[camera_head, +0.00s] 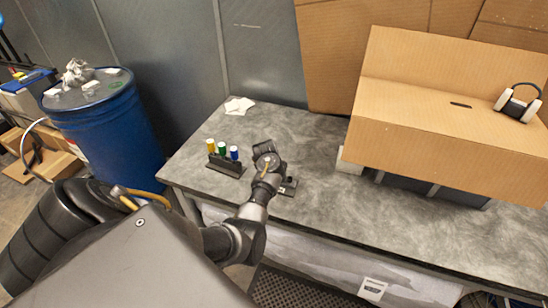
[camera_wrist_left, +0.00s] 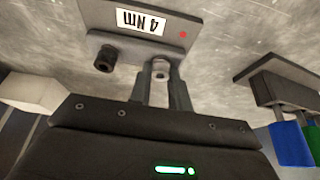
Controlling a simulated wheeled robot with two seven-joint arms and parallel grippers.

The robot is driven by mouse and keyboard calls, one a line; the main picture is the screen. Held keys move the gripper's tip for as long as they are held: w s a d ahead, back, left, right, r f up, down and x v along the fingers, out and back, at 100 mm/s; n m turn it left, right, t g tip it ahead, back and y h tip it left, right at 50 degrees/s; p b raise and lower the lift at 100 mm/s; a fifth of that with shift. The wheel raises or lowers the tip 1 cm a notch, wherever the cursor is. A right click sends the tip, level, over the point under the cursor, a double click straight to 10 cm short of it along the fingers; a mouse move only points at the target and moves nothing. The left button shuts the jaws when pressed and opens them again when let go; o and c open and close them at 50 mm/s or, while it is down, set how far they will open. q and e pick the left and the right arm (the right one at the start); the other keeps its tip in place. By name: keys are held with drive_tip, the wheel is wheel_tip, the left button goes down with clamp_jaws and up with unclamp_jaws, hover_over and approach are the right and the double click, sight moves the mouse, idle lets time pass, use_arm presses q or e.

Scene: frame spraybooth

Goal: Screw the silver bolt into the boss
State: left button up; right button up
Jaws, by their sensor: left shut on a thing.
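My left gripper (camera_head: 268,158) reaches over the workbench, its fingers pointing down at a small dark fixture (camera_head: 290,186). The left wrist view shows the fixture (camera_wrist_left: 205,22) close up, with a white "4 Nm" label (camera_wrist_left: 141,21) and a lit red dot (camera_wrist_left: 183,34). My left gripper's fingers (camera_wrist_left: 162,82) are shut on the silver bolt (camera_wrist_left: 160,68), at the fixture's near edge. A dark round stub (camera_wrist_left: 104,60) stands beside it on the same fixture. The boss under the bolt is hidden, and I cannot tell how deep the bolt sits.
A dark rack (camera_head: 227,167) with yellow, green and blue handles stands left of the gripper. A large cardboard box (camera_head: 430,150) with headphones (camera_head: 518,103) on it fills the right. A white cloth (camera_head: 238,106) lies at the back. A blue drum (camera_head: 108,125) stands left of the bench.

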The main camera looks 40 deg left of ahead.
use_arm(q)
drive_tip(key=shift+f, duration=0.1)
drive_tip(key=shift+m+h+b, duration=0.3)
drive_tip(key=shift+m+h, duration=0.2)
drive_tip(key=shift+m, duration=0.7)
drive_tip(key=shift+s+m+h, duration=0.1)
drive_tip(key=shift+m+h, duration=0.4)
drive_tip(key=shift+m, duration=0.6)
drive_tip(key=o, duration=1)
drive_tip(key=b+v, duration=0.2)
drive_tip(key=v, duration=0.9)
drive_tip(key=shift+f, duration=0.1)
